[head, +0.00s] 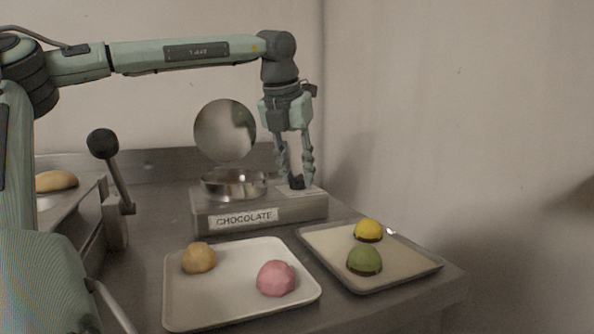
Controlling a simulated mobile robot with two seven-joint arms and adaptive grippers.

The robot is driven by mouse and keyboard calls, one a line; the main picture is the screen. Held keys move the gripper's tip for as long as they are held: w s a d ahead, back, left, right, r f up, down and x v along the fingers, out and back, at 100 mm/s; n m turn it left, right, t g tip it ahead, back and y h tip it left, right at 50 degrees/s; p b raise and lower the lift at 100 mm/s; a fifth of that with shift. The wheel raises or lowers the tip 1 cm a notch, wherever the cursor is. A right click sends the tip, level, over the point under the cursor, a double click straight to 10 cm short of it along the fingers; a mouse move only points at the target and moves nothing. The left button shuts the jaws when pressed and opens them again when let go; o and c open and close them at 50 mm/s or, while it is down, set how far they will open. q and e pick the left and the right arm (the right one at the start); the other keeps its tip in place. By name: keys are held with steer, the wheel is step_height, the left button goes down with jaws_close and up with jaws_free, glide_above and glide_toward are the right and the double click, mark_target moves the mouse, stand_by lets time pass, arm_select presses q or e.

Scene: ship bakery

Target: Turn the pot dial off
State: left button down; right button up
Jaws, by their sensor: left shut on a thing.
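The chocolate pot is a steel box (205,216) labelled "CHOCOLATE", with a round metal bowl (233,186) set in its top. A round shiny lid (225,131) stands raised behind the bowl. The dark pot dial (297,183) is on top of the box, to the right of the bowl. My left gripper (296,178) points down from above and is shut on the dial. The fingers partly cover the dial, so its setting cannot be read. My right gripper is not in view.
A white tray (210,315) with a tan ball and a pink ball lies in front of the pot. A second tray (400,272) holds a yellow and a green dome. A black-knobbed lever (103,143) rises at left. Walls close off the back and right.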

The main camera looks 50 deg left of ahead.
arm_select(q)
steer(key=c, duration=1.2)
jaws_free()
steer(key=v, duration=1.2)
steer(key=shift+s, duration=0.1)
